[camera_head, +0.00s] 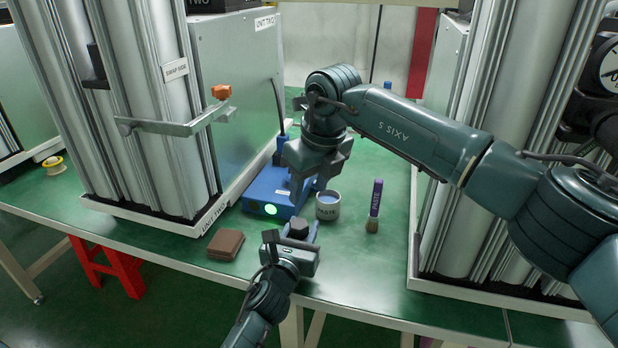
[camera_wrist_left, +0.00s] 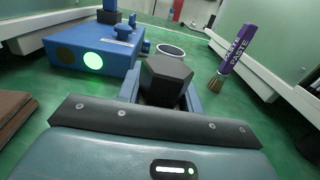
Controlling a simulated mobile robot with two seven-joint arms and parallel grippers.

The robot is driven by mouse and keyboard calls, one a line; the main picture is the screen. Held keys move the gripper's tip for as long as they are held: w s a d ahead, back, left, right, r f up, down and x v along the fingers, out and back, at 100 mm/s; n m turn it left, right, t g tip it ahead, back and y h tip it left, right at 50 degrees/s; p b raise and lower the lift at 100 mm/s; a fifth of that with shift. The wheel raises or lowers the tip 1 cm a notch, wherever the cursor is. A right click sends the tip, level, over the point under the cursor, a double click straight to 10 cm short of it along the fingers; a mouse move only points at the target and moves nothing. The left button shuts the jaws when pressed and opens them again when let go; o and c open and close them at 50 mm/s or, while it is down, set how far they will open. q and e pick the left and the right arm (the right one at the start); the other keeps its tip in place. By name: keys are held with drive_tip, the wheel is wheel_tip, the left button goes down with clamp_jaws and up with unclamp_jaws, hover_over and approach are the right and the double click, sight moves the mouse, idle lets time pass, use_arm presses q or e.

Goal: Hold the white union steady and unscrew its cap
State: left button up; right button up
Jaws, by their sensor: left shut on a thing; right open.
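My left gripper (camera_head: 302,232) is low at the table's front edge and is shut on a dark six-sided piece (camera_head: 299,227). In the left wrist view this dark piece (camera_wrist_left: 167,79) stands between the blue fingers, its flat top facing up. I cannot tell whether it is the union's cap. No white union body shows; the gripper may hide it. My right gripper (camera_head: 309,184) is open above and behind the left one, pointing down near the blue box. It is apart from the dark piece, and its fingertips are partly hidden.
A blue box (camera_head: 267,196) with a green light stands behind my left gripper. A paste pot (camera_head: 328,206) and purple paste brush (camera_head: 374,205) stand to its right. A brown block (camera_head: 226,244) lies left. Tall metal columns (camera_head: 140,110) flank the green table (camera_head: 390,270).

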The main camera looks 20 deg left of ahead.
sight(299, 224)
drive_tip(key=x, duration=1)
drive_tip(key=shift+a+f, duration=0.15)
drive_tip(key=shift+f, duration=0.05)
drive_tip(key=c, duration=0.7)
drive_tip(key=n+g, duration=0.1)
drive_tip(key=n, duration=0.3)
drive_tip(key=shift+n+y, duration=0.3)
drive_tip(key=shift+y, duration=0.1)
drive_tip(key=shift+c, duration=0.2)
drive_tip(key=o, duration=1)
drive_tip(key=shift+o, duration=0.2)
